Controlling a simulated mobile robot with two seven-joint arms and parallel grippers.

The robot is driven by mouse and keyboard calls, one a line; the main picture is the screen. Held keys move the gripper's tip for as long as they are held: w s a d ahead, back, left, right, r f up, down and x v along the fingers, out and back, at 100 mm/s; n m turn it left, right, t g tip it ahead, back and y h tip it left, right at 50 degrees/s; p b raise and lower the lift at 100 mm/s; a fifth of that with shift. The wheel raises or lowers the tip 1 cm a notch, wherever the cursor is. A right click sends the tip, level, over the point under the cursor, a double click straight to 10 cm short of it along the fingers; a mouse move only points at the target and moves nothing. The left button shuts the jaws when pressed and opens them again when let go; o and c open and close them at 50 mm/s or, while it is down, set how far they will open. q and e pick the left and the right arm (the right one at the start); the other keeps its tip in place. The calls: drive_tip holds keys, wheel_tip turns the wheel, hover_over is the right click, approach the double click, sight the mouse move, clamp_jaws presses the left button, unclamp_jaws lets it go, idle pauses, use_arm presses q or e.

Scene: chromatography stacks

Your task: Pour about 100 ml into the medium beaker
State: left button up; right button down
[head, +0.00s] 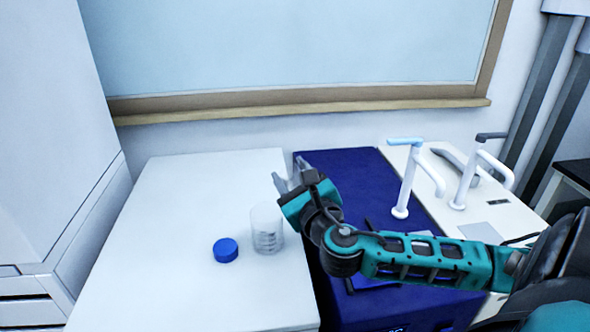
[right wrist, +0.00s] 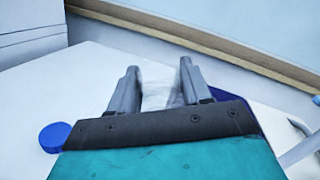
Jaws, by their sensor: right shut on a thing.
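A clear beaker (head: 267,232) with faint marks stands upright on the white bench, near its right edge, in the head view. My right gripper (head: 284,182) is above and behind it, at the bench's edge with the blue surface. In the right wrist view my right gripper (right wrist: 158,78) is shut on a pale see-through vessel (right wrist: 160,88) between its fingers. The gripper mostly hides this vessel in the head view, and I cannot tell its full shape or how much it holds. My left gripper is not in view.
A blue cap (head: 226,251) lies on the white bench (head: 185,215) left of the beaker. A dark blue surface (head: 355,170) lies to the right, with white taps (head: 407,185) beyond it. The bench's left side is clear. A wooden ledge (head: 300,107) runs along the wall.

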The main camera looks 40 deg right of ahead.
drive_tip(key=shift+w+a+r, duration=0.1)
drive_tip(key=shift+r, duration=0.05)
idle(0.3)
drive_tip(key=shift+a+n+p, duration=0.15)
drive_tip(key=shift+n+p, duration=0.2)
drive_tip(key=shift+n, duration=0.25)
drive_tip(key=shift+w+f, duration=0.1)
drive_tip(key=shift+f, duration=0.15)
drive_tip(key=shift+f+n+g, duration=0.3)
drive_tip(key=shift+n, duration=0.3)
drive_tip(key=shift+a+f+n, duration=0.1)
drive_tip(key=shift+f+n, duration=0.25)
drive_tip(key=shift+n, duration=0.25)
